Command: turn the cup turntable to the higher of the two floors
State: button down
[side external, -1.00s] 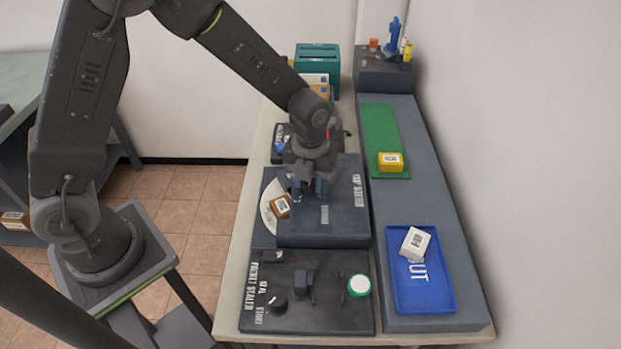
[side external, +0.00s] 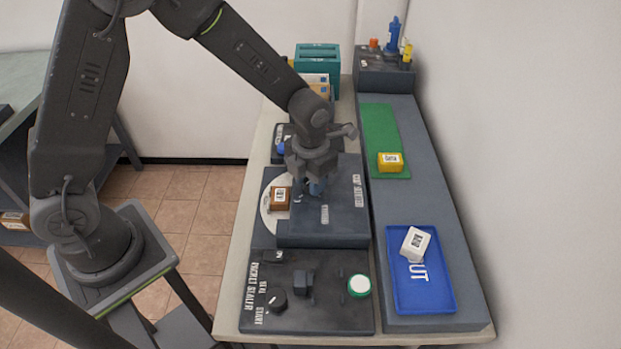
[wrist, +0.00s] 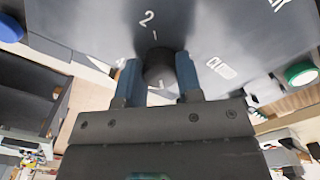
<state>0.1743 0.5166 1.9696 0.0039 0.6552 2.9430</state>
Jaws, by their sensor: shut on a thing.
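My gripper (side external: 315,185) is over the dark grey cup station box (side external: 345,225). In the wrist view its two blue fingertips (wrist: 158,78) are closed on either side of a dark round knob (wrist: 158,62). A "2" and a small mark are printed on the surface beside the knob; part of another white mark shows between the fingers. The white round turntable (side external: 266,222) shows at the left side of the box, partly hidden by it. A brown box with a label (side external: 281,198) sits on the turntable. The floor heights cannot be told.
A packet sealer panel (side external: 325,310) with knobs and a green-rimmed white button (side external: 359,285) lies in front. At right are a blue tray (side external: 440,297) with a white box (side external: 415,243), and a green mat (side external: 379,125) with a yellow box (side external: 390,162).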

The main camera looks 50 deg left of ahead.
jog(key=shift+m, duration=0.4)
dwell(0.4)
jog(key=c, duration=0.8)
grip_release()
notch_tip(320, 180, up, 14)
jog(key=shift+d+f, duration=0.1)
